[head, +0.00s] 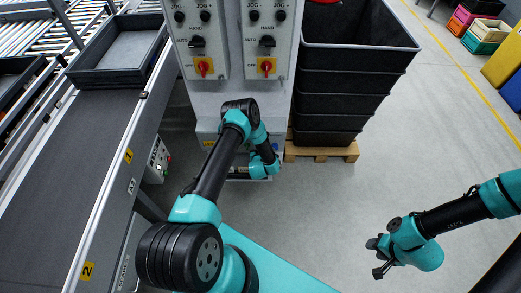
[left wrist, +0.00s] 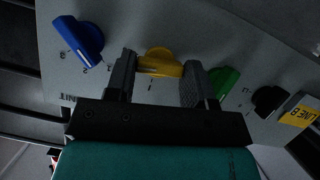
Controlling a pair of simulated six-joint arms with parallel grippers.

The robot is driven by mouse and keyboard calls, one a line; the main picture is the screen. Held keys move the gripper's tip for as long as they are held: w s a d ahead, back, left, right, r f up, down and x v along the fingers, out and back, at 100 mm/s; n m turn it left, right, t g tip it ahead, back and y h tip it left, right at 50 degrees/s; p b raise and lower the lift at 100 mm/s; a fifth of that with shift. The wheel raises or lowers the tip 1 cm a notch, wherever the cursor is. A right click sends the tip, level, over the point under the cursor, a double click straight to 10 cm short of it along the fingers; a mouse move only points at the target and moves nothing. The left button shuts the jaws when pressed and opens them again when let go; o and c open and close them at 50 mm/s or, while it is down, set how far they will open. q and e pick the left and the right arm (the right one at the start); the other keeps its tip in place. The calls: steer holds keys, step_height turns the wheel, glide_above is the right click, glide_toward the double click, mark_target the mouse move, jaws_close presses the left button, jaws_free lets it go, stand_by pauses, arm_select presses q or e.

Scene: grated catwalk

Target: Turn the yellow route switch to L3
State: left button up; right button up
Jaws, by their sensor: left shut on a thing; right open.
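The yellow route switch (left wrist: 160,62) sits on a grey panel (left wrist: 180,28) in the left wrist view, among a row of coloured knobs. My left gripper (left wrist: 158,75) is shut on it, one finger on each side of the knob. Small marks lie around the knob, but I cannot read which position it points to. In the head view my left arm reaches to the low front of the cabinet, and its wrist and the switch panel are mostly hidden there. My right gripper (head: 378,256) is open and empty above the floor at the right.
In the left wrist view a blue knob (left wrist: 78,40) is to the left, a green knob (left wrist: 224,80) and a black knob (left wrist: 269,99) to the right. In the head view stacked black crates (head: 340,95) stand beside the cabinet and a conveyor (head: 75,150) runs at left.

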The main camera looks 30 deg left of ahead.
arm_select(q)
steer(key=shift+m+y, duration=0.4)
steer(key=shift+m, duration=0.3)
steer(key=shift+g, duration=0.3)
steer(key=o, duration=0.9)
steer(key=v, duration=1.7)
steer(key=shift+s+d, duration=0.15)
steer(key=shift+s, duration=0.05)
steer(key=shift+r, duration=0.1)
